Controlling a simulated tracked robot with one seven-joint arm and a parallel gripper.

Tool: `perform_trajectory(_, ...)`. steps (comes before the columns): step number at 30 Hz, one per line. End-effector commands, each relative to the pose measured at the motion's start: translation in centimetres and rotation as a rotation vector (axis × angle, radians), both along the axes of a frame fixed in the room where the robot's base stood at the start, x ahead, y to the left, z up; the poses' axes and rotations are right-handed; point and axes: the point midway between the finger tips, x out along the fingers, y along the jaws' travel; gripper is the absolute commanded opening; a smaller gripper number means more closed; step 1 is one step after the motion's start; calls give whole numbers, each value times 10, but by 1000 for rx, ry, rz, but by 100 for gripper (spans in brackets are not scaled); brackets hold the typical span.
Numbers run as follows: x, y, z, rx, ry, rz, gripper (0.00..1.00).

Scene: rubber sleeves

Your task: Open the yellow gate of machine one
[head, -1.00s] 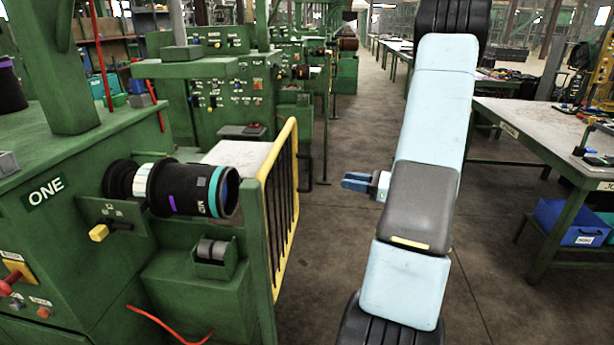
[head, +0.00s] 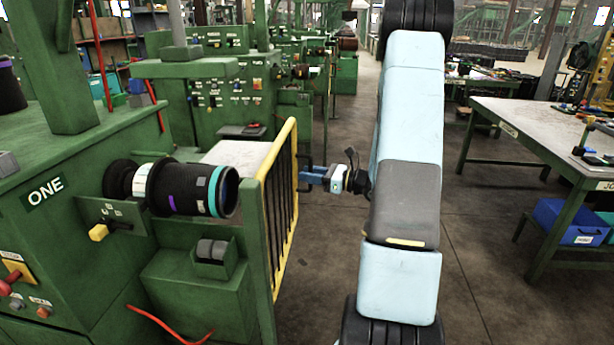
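The yellow gate (head: 268,215) of machine one has a yellow frame with dark bars. It stands at the right end of the green machine marked ONE (head: 47,192), next to a green post, and is seen nearly edge-on. My gripper (head: 305,178) has blue fingers that point left at the gate's far upright, about halfway up. The fingers look parted, with a gap between them. Their tips are at or very close to the upright; I cannot tell whether they touch it. I see nothing held between them.
A black roller end (head: 190,190) with purple and teal bands sticks out of the machine just left of the gate. A worktable (head: 540,125) with a blue bin (head: 572,222) below stands at the right. The aisle floor between is clear.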

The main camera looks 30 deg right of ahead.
Motion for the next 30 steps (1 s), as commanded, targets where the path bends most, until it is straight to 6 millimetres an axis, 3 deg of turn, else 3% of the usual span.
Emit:
perform_trajectory(7,0,0,0,0,0,0,35)
perform_trajectory(18,1,0,0,-1,-1,-1,1)
perform_trajectory(29,1,0,0,-1,-1,-2,0)
perform_trajectory(30,1,14,1,-1,-1,2,0)
